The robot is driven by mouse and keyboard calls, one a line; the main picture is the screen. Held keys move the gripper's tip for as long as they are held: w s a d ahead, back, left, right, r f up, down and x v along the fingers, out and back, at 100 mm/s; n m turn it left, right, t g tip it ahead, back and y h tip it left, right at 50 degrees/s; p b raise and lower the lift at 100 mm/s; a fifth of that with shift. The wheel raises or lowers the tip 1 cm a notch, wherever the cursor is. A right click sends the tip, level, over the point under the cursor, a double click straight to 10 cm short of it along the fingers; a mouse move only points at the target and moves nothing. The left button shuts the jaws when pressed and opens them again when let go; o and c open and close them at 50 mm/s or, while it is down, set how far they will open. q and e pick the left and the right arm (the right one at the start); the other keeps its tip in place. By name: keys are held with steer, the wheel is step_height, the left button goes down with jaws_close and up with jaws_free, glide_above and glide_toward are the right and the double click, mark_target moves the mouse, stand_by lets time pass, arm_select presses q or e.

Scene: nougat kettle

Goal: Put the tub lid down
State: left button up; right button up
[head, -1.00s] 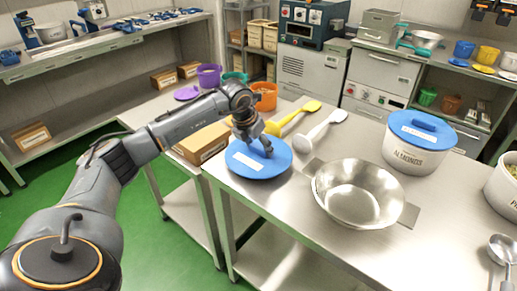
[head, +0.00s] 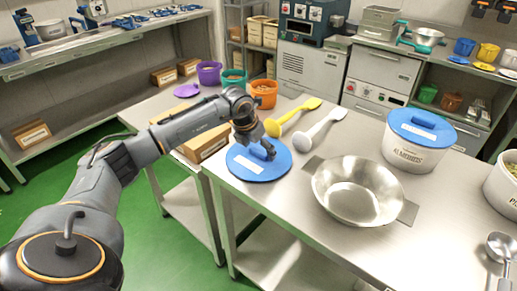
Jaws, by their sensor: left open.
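The blue tub lid (head: 272,172) with a white label lies flat on the steel table, near its left front corner. My left gripper (head: 268,150) is open just above the lid's raised blue handle. From this angle I cannot tell whether the fingertips still touch the handle. A white tub (head: 408,156) marked ALMONDS, with its own blue lid (head: 421,127) on, stands to the right. A second white tub (head: 505,190) with pale green contents stands open at the right edge.
A steel bowl (head: 357,190) stands right of the lid. A yellow scoop (head: 293,116) and a white scoop (head: 318,130) lie behind it. A cardboard box (head: 206,143) is at the left. The table front is clear.

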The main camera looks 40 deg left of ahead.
arm_select(q)
steer(key=shift+r, duration=0.3)
steer(key=shift+s+a+r, duration=0.1)
steer(key=shift+r, duration=0.25)
steer(key=b+v, duration=0.1)
steer(key=v, duration=1)
steer(key=shift+b, duration=0.3)
